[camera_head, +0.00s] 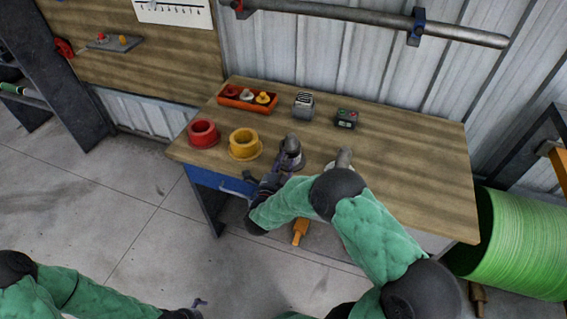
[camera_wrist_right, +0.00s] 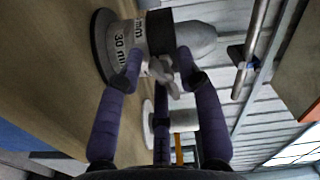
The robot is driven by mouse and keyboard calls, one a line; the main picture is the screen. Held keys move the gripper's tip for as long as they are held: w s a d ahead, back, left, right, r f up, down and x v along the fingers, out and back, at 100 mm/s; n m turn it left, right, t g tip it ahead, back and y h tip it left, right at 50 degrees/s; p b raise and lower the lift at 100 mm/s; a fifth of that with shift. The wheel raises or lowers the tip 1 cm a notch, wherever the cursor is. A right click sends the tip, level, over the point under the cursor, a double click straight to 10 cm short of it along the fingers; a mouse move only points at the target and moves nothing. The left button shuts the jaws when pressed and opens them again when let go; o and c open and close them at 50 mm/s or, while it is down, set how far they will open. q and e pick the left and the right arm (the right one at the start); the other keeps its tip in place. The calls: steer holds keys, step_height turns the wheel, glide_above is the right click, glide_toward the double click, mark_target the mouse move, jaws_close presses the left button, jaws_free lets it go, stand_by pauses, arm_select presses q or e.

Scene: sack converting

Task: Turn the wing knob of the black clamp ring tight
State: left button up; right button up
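The black clamp ring (camera_wrist_right: 160,32) sits around a grey, round-ended spout piece (camera_wrist_right: 195,40) with a printed, flanged base, on the wooden bench. Its grey wing knob (camera_wrist_right: 162,70) points toward my right gripper (camera_wrist_right: 160,68). The purple fingers of that gripper stand apart on either side of the knob, and I see no clear grip on it. In the head view the grey piece (camera_head: 291,150) stands near the bench's front edge, with my right gripper (camera_head: 272,180) just in front of it. My left gripper (camera_head: 198,304) is low over the floor, away from the bench; its fingers are too small to read.
A red flanged ring (camera_head: 204,134) and a yellow one (camera_head: 244,145) stand left on the bench (camera_head: 410,165). Behind are an orange tray (camera_head: 232,103) with several knobs, a grey box (camera_head: 303,105) and a dark box (camera_head: 346,119). A second grey piece (camera_head: 343,158) is partly behind my arm.

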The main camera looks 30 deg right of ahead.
steer(key=v, duration=1.2)
stand_by(0.5)
steer(key=w+a+f+n+g+y, duration=0.1)
steer(key=a+f+n+y, duration=0.2)
steer(key=f+n+y, duration=0.4)
steer(key=w+a+f+n+g+y, duration=0.15)
steer(key=a+f+n+y, duration=0.3)
steer(key=f, duration=0.45)
steer(key=s+a+f+n+g+y, duration=0.2)
steer(key=s+f+n+g, duration=0.1)
steer(key=s, duration=0.3)
steer(key=s+a+f+n+g+y+p, duration=0.1)
steer(key=s+a+f+n+g+y, duration=0.1)
steer(key=s, duration=0.5)
steer(key=s+a+f+n+g+y, duration=0.2)
steer(key=s+f+n+g, duration=0.2)
steer(key=s, duration=0.2)
steer(key=shift+s+a, duration=0.3)
steer(key=shift+s, duration=0.05)
